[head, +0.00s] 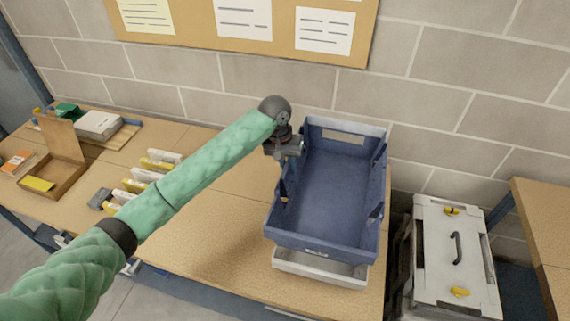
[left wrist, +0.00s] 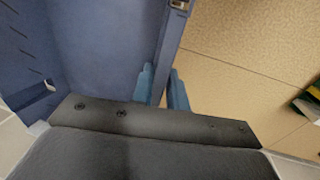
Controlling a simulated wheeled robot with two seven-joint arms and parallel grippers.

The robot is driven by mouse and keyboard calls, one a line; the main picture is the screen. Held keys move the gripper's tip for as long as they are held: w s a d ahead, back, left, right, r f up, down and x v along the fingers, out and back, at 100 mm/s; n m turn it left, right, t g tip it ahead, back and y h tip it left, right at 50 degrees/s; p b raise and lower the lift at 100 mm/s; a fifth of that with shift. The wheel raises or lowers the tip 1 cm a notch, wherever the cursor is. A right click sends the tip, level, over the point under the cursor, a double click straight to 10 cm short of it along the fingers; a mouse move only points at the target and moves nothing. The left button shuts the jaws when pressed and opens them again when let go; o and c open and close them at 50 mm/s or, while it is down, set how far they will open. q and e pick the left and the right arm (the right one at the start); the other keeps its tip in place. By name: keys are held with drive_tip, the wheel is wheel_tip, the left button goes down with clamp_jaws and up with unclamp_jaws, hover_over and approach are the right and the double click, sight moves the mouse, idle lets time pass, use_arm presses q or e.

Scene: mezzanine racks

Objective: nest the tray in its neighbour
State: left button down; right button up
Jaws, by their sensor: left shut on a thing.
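A dark blue tray (head: 325,190) is at the right end of the wooden table in the head view. It sits over a light grey tray (head: 320,269), whose rim shows at the near and far ends. I cannot tell how deep the blue tray sits in the grey one. My left gripper (head: 287,160) is at the blue tray's left side wall, shut on its rim. In the left wrist view, the blue fingers (left wrist: 162,88) straddle the wall of the blue tray (left wrist: 100,50). My right gripper does not show.
A grey case with yellow latches (head: 450,255) stands right of the table (head: 225,225). A row of small boxes (head: 145,180) and an open cardboard box (head: 62,165) lie on the left. A block wall with a notice board (head: 255,25) is behind.

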sight(293, 179)
use_arm(q)
drive_tip(key=shift+s+d+r, duration=0.1)
drive_tip(key=shift+s+d, duration=0.15)
drive_tip(key=shift+d, duration=0.5)
drive_tip(key=shift+f, duration=0.75)
idle(0.4)
drive_tip(key=shift+f, duration=2.05)
drive_tip(key=shift+f, duration=1.6)
